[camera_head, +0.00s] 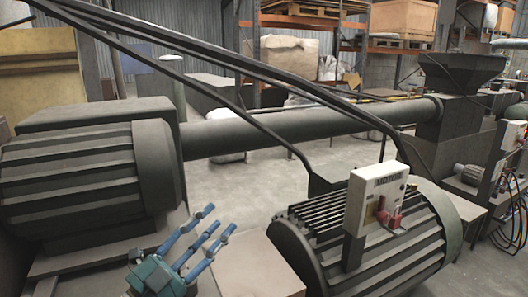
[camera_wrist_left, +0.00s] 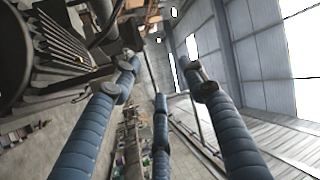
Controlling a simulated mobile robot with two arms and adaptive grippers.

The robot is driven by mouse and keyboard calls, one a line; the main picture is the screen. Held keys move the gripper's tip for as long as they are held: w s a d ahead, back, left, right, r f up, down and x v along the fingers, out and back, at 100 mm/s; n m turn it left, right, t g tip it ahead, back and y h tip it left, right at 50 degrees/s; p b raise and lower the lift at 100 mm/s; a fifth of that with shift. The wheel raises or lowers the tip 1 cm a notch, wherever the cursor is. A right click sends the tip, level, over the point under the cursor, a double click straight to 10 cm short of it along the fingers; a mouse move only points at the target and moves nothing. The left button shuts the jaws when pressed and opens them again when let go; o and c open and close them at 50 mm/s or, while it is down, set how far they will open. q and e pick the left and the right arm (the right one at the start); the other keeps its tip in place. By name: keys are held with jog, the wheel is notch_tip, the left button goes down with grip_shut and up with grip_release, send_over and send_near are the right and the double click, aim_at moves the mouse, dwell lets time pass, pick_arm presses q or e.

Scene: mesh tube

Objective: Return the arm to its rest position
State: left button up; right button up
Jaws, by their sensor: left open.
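My left gripper (camera_head: 203,240) is at the bottom of the head view, left of centre. Its several blue fingers are spread and point up and to the right, with nothing between them. In the left wrist view the blue fingers (camera_wrist_left: 160,100) are spread apart and empty. The gripper is in front of the large dark ribbed motor (camera_head: 80,175) and left of the second ribbed motor (camera_head: 400,240); it appears apart from both. My right gripper is not in view.
A white control box with a red switch (camera_head: 378,197) stands on the right motor. A long dark pipe (camera_head: 300,124) and slanting bars cross behind. A flat brown block (camera_head: 258,268) is right of the gripper. Shelving (camera_head: 330,22) stands at the back. Open floor (camera_head: 240,190) lies between the machines.

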pick_arm(q)
jog(key=a+f+n+t+y, duration=0.2)
jog(key=a+f+n+y, duration=0.55)
jog(key=n+y, duration=0.3)
jog(key=s+a+f+n+g+y, duration=0.2)
jog(key=s+a+f+n+g, duration=0.15)
jog(key=f, duration=0.45)
jog(key=s+a+f+n+g+y, duration=0.2)
jog(key=s+f+n, duration=0.15)
jog(key=f, duration=0.45)
jog(key=s+d+f+n+g, duration=0.1)
jog(key=s+f+g, duration=0.2)
jog(key=s+f, duration=0.35)
jog(key=s+d+f+g+h, duration=0.1)
jog(key=s+f+g, duration=0.25)
jog(key=s, duration=0.65)
jog(key=s+d+f+n+g, duration=0.1)
jog(key=s+f+g, duration=0.3)
jog(key=s, duration=0.4)
notch_tip(320, 180, down, 27)
jog(key=s+g, duration=0.1)
jog(key=s, duration=0.1)
jog(key=s+a+f+g, duration=0.1)
jog(key=s+a+f, duration=0.1)
jog(key=s+f, duration=1.3)
jog(key=shift+s+a+m, duration=0.35)
jog(key=shift+s, duration=0.55)
jog(key=shift+f, duration=0.1)
